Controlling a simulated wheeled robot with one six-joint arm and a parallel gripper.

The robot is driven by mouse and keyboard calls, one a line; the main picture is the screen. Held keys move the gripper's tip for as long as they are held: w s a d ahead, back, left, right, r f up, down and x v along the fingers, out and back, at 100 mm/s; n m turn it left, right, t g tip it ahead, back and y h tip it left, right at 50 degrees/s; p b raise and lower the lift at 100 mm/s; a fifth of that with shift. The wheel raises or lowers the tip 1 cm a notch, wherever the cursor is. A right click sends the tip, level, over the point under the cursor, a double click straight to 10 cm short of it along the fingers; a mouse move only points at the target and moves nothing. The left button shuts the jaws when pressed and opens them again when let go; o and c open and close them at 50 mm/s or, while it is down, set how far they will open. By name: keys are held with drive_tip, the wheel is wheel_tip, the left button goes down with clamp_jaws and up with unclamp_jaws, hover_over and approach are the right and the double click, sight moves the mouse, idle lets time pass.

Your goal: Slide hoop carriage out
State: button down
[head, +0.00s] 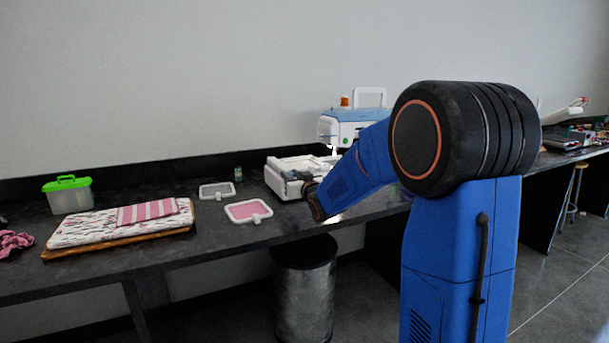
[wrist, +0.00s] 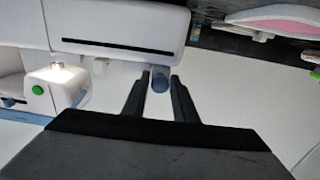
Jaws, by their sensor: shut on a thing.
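The embroidery machine has a blue-and-white head (head: 342,127). A low white part with a flat front, seemingly the hoop carriage (head: 283,185), sits on the bench to its left. In the wrist view the white carriage (wrist: 115,22) has a dark slot along its front and a small blue-grey knob (wrist: 160,82) sticking out. My gripper (wrist: 160,80) has its two dark fingers on either side of this knob, shut on it. In the head view my gripper is at the carriage's front, mostly hidden by my wrist. The white needle area (wrist: 55,88) with a green button is at left.
A pink-filled hoop (head: 248,211) and a grey hoop (head: 217,190) lie on the dark bench left of the carriage. Further left are folded fabric on a board (head: 120,224) and a green-lidded box (head: 68,194). A metal bin (head: 304,290) stands below the bench.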

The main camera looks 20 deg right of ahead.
drive_tip(key=shift+a, duration=0.85)
drive_tip(key=c, duration=1.6)
unclamp_jaws()
drive_tip(key=shift+a, duration=0.2)
drive_tip(key=shift+s+d, duration=0.1)
drive_tip(key=shift+s, duration=0.05)
drive_tip(key=s, duration=1.7)
drive_tip(key=shift+s+d, duration=0.1)
drive_tip(key=shift+d, duration=0.15)
